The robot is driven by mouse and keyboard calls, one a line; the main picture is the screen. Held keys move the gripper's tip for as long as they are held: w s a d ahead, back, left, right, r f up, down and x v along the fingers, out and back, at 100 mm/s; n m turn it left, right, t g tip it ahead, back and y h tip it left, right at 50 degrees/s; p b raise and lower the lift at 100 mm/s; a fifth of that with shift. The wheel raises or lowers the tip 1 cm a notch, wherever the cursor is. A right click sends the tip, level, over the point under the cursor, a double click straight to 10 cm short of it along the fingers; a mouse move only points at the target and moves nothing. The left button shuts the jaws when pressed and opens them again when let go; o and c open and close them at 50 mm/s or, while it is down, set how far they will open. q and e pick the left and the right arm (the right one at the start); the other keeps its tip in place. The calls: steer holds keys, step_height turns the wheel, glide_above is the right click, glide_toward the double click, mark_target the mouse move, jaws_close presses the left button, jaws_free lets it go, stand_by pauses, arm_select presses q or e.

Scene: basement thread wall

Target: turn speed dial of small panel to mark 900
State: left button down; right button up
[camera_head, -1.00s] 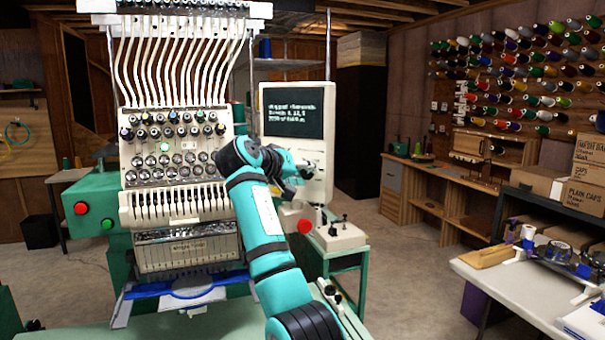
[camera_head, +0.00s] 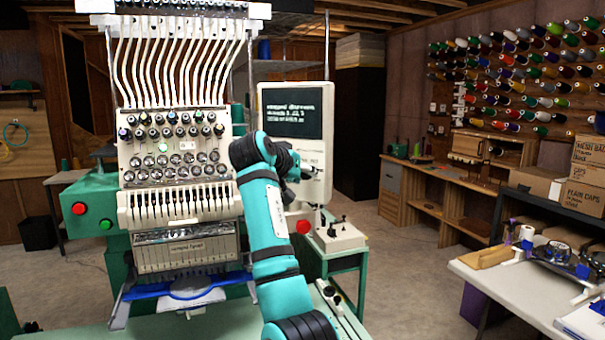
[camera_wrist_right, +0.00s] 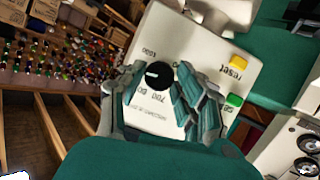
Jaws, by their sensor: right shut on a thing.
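In the right wrist view a white small panel (camera_wrist_right: 205,40) carries a round black speed dial (camera_wrist_right: 161,76) with a pale pointer mark on its left side. Printed numbers, including 700 and 1000, stand around the dial, rotated in this view. The fingers of my right gripper (camera_wrist_right: 153,78) lie on both sides of the dial, closed on it. My left gripper is out of view.
A yellow button (camera_wrist_right: 240,62) marked reset and a green button (camera_wrist_right: 234,100) sit close to the right finger. The embroidery machine (camera_head: 180,205) stands left of my arm. A red knob (camera_head: 303,227) and a white box (camera_head: 340,238) are below the gripper.

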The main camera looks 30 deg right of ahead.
steer(key=shift+r, duration=0.35)
steer(key=o, duration=0.9)
steer(key=shift+c, duration=0.2)
steer(key=shift+o, duration=1.4)
steer(key=shift+f, duration=0.15)
steer(key=shift+a, duration=0.1)
steer(key=v, duration=1.2)
